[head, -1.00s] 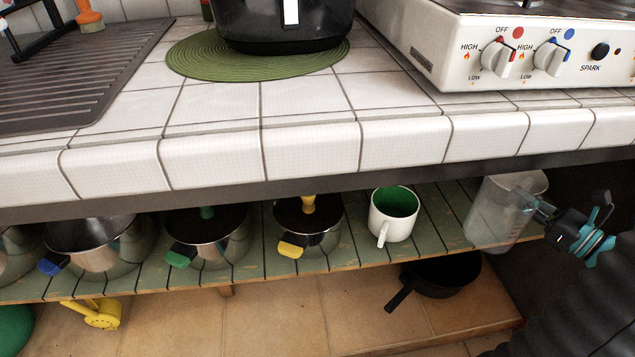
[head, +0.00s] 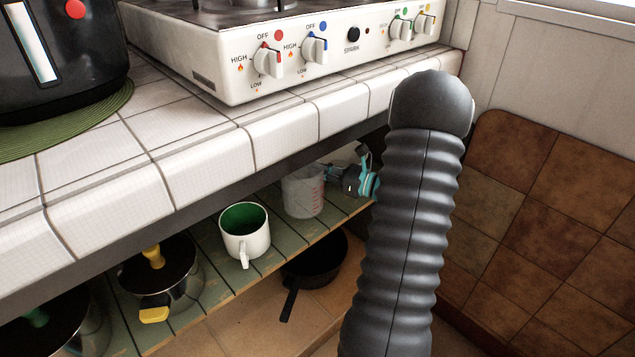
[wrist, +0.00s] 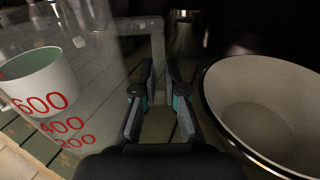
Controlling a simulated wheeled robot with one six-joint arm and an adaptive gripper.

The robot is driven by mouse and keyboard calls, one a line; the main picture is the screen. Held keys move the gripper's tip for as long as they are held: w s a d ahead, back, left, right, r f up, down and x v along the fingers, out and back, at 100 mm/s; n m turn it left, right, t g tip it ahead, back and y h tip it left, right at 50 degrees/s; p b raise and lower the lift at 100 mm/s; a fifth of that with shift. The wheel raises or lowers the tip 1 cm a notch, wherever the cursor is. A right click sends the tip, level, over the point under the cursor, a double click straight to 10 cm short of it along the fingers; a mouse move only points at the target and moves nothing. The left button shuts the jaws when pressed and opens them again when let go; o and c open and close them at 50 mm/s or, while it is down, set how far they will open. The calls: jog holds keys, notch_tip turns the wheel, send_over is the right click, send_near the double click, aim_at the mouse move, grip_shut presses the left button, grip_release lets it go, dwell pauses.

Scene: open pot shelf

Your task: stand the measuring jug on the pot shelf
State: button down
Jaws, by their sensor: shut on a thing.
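The measuring jug (head: 303,196) is clear, with red markings. In the head view it is upright at the right part of the pot shelf (head: 276,258), beside the white mug. I cannot tell for sure whether its base touches the slats. My gripper (head: 328,178) comes from the right, at the jug's handle side. In the wrist view the jug's wall (wrist: 100,75) with red numbers fills the left, and my gripper (wrist: 160,105) is closed on what looks like its handle. The pot shelf is green slatted wood. The arm hides its right end in the head view.
A white mug (head: 245,232) with a green inside stands left of the jug; lidded pots (head: 160,275) stand further left. A black pan (head: 313,260) lies below. The tiled counter (head: 225,140) overhangs the shelf. In the wrist view a pale bowl (wrist: 270,105) is close at the right.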

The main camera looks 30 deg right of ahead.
jog(key=shift+w+f, duration=0.3)
jog(key=shift+f, duration=1.85)
jog(key=shift+f, duration=0.2)
jog(key=c, duration=1.2)
grip_release()
jog(key=shift+c, duration=0.2)
jog(key=shift+r, duration=0.1)
